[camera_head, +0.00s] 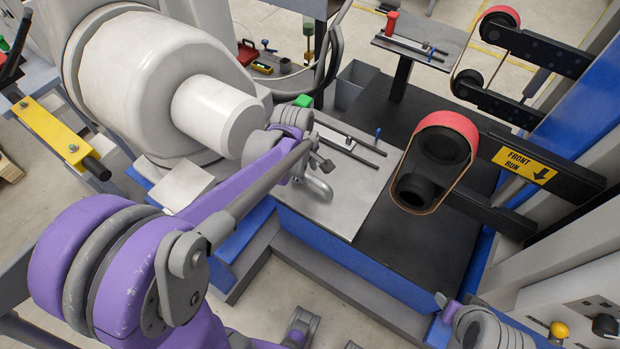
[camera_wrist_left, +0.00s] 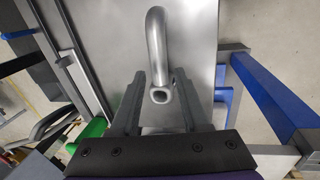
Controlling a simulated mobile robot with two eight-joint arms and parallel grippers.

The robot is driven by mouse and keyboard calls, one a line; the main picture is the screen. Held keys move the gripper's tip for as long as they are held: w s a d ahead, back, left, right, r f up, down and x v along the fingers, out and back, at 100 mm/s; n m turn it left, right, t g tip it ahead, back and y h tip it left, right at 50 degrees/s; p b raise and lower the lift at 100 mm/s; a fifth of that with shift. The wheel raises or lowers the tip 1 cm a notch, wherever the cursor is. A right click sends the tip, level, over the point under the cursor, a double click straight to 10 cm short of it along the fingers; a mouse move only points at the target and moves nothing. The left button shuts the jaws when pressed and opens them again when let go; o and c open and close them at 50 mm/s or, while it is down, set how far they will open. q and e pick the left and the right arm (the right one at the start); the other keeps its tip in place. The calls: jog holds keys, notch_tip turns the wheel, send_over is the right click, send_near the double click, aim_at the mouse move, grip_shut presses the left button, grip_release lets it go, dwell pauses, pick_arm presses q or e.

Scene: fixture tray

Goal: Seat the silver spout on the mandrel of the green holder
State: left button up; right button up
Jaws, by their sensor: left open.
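The silver spout (camera_head: 318,187) is a bent tube lying on the grey metal tray (camera_head: 345,215). In the left wrist view the spout (camera_wrist_left: 156,45) points its open end towards my gripper. My left gripper (camera_wrist_left: 159,80) is open, with one finger on each side of the spout's open end and a gap showing on both sides. In the head view my left gripper (camera_head: 312,166) is low over the tray, partly hidden by its own wrist. A green block (camera_head: 303,101), seemingly the holder, shows behind my wrist; green also shows at lower left in the wrist view (camera_wrist_left: 92,130). Its mandrel cannot be made out.
Dark rails (camera_head: 350,145) run along the tray's far part. A red belt sander (camera_head: 445,125) stands to the right, and a large pale machine drum (camera_head: 215,115) rises at the left. The tray's front right is bare.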

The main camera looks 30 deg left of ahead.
aim_at(309, 175)
pick_arm(q)
jog(key=f, duration=0.2)
jog(key=w+f, duration=0.1)
jog(key=f, duration=0.1)
jog(key=shift+f, duration=0.4)
grip_shut()
dwell(1.0)
